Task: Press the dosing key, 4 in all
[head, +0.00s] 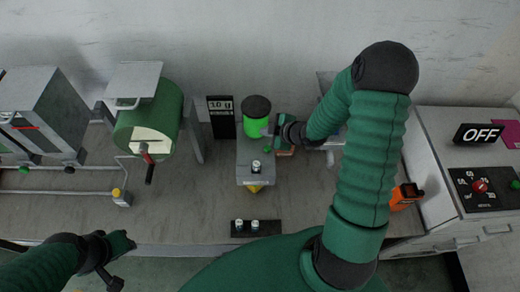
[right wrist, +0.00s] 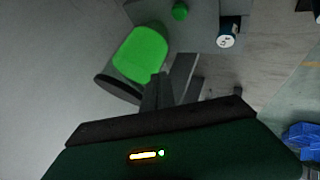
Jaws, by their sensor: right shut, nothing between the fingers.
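The grey dosing unit (head: 256,175) stands mid-table with a bright green, black-lidded container (head: 256,117) on top. A small green round key (right wrist: 180,11) shows on its top in the right wrist view. In the head view a small green spot beside my gripper seems to be this key. My right gripper (head: 270,131) is shut and empty beside the green container. Its fingers (right wrist: 167,90) point toward the unit in the right wrist view, with the key beyond their tips; I see no contact. My left gripper (head: 118,262) is low at the left, away from the unit; its jaw state is unclear.
A small metal-topped part (head: 256,167) stands on the unit. A black holder (head: 244,231) with two similar parts lies in front. A display (head: 221,117) stands behind left, a green drum machine (head: 150,130) further left. An orange tool (head: 405,195) and an OFF sign (head: 480,135) are right.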

